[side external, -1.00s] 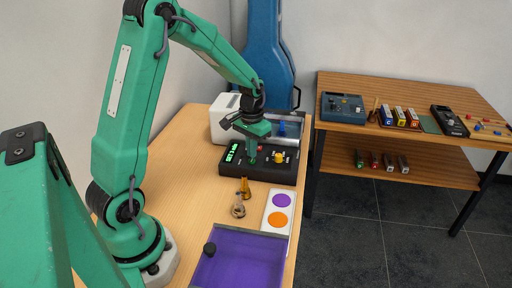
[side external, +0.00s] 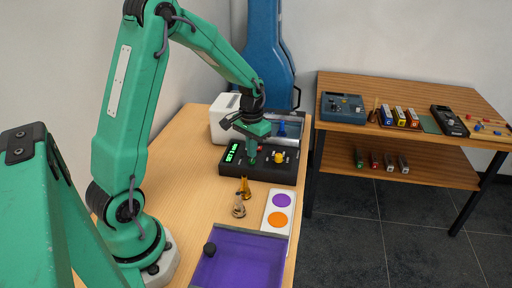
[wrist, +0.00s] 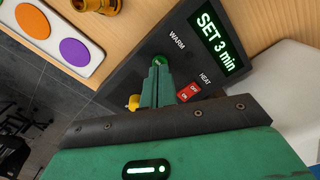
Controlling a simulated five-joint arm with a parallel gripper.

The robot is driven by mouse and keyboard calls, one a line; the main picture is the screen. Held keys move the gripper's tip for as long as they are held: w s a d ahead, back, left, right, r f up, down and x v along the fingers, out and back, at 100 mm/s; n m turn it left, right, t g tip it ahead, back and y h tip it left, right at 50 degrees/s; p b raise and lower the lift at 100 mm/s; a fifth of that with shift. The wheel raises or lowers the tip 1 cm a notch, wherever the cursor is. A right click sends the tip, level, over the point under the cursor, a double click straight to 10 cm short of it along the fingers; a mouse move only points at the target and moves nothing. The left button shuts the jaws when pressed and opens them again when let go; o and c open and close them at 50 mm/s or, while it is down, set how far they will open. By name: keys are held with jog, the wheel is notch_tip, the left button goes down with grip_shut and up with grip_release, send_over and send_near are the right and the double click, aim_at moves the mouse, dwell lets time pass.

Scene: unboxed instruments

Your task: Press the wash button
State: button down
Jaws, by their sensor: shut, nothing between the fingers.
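The black control panel (side external: 235,168) stands on the wooden table. The wrist view shows its lit green display (wrist: 216,42) reading "SET 3 min", a red HEAT rocker switch (wrist: 189,92) and the word "WARM". A yellow knob (side external: 279,157) is on its right part; it also shows in the wrist view (wrist: 134,102). My gripper (side external: 252,159) is shut and empty, pointing down at the panel. Its tips (wrist: 159,64) are at a green button (wrist: 158,59), partly covering it. I cannot tell whether they touch. No "wash" label is legible.
A white box (side external: 222,118) and a clear-lidded tray (side external: 287,130) stand behind the panel. In front are a small brass piece (side external: 244,188), a white plate with purple and orange discs (side external: 270,229) and a purple tray (side external: 240,258).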

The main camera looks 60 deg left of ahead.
aim_at(252, 161)
jog(key=shift+f, duration=0.95)
dwell(0.5)
jog(key=shift+r, duration=3.5)
jog(key=s+d+r+m+t, duration=0.1)
jog(key=s+d+r+t, duration=0.1)
jog(key=s+d+r, duration=0.4)
jog(key=s+d+r+m+t, duration=0.2)
jog(key=s+d+r, duration=0.4)
jog(key=s, duration=0.4)
jog(key=shift+s+d+r+t, duration=0.4)
jog(key=shift+d+t, duration=0.4)
jog(key=shift+d, duration=0.1)
